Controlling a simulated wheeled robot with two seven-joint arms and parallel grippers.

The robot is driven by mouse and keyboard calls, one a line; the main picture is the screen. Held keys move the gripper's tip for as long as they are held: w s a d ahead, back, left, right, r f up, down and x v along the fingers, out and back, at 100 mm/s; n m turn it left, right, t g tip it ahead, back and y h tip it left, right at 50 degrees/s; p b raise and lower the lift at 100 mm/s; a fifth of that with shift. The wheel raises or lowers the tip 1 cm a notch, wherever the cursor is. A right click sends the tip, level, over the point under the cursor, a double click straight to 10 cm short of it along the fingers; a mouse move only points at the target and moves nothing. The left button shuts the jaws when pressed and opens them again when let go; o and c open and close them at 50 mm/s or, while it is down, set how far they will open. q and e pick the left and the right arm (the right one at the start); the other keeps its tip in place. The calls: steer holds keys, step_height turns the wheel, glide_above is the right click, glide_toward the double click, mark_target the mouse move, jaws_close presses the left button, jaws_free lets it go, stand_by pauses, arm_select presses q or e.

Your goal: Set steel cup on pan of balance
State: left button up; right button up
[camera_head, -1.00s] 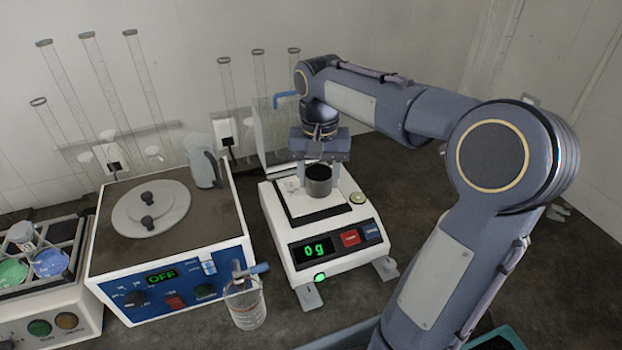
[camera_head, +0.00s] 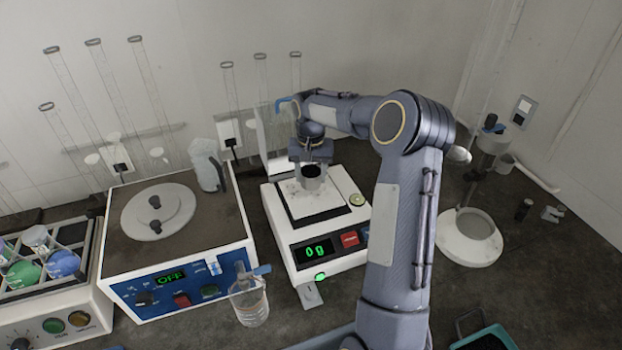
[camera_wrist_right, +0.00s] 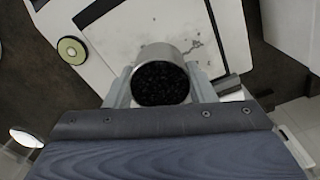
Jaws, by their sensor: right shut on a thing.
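The steel cup (camera_head: 311,178) is a small metal cylinder with dark granular contents. It is upright between the fingers of my right gripper (camera_head: 310,168), which is shut on it. In the right wrist view the cup (camera_wrist_right: 160,62) sits between the two fingers (camera_wrist_right: 160,88), over a pale speckled pan. My left gripper is not in view.
A blue-fronted device (camera_head: 185,283) reading OFF stands left of the balance. A glass bottle (camera_head: 249,300) stands between them at the front. A rack of coloured flasks (camera_head: 45,262) is at far left. A stand with a white round base (camera_head: 468,238) is at right.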

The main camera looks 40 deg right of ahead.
mark_target(311, 182)
steer(key=shift+f, duration=1.3)
steer(key=shift+s, duration=0.1)
steer(key=shift+f, duration=0.15)
steer(key=o, duration=1)
steer(key=shift+o, duration=0.2)
